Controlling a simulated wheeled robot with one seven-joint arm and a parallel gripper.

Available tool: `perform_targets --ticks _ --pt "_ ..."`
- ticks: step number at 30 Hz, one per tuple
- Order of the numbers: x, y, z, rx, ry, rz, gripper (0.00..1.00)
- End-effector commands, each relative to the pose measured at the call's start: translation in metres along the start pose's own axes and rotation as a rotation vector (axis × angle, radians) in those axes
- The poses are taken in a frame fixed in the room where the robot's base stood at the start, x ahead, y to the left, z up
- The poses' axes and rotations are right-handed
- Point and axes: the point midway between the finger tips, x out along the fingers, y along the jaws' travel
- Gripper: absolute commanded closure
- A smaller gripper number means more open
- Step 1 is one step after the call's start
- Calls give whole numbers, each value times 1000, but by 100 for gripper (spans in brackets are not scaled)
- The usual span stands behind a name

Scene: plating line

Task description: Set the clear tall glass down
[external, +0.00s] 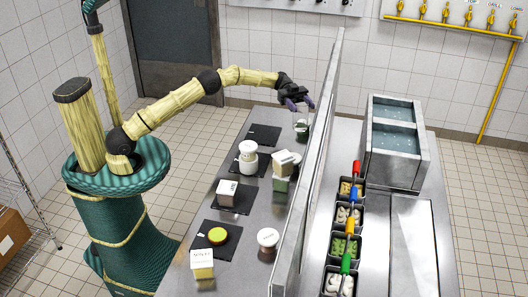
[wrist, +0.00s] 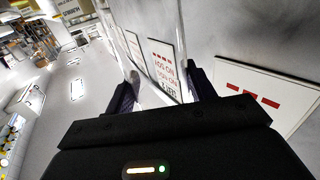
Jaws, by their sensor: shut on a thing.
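My gripper (external: 299,103) is at the far end of the steel counter, close beside the upright partition. It is shut on the clear tall glass (external: 301,119), which hangs upright below the fingers. In the wrist view the glass (wrist: 150,22) stands between my two dark fingers (wrist: 161,92), and white cards with red marks show through or behind it. A small dark green thing (external: 302,131) shows at the glass's lower end; I cannot tell whether it is inside, under or behind it. Whether the base touches the counter is unclear.
An empty black mat (external: 264,135) lies left of the glass. Nearer stand a white jar (external: 248,150), stacked boxes (external: 284,163), another box (external: 227,193), a yellow-green round item (external: 217,236) and a lidded tub (external: 268,239). The tall partition (external: 306,165) borders the counter's right side.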

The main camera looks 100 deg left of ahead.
Motion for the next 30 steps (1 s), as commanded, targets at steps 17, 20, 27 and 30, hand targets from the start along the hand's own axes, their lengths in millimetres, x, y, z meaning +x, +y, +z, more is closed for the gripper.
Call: perform_targets --ticks 17,20,27,30 --pt "-1 -1 61 0 1 -2 87" --pt "-1 -1 61 0 1 -2 87" --pt "-1 -2 82 -4 2 -2 87" --pt "-1 -2 94 -2 2 -3 87"
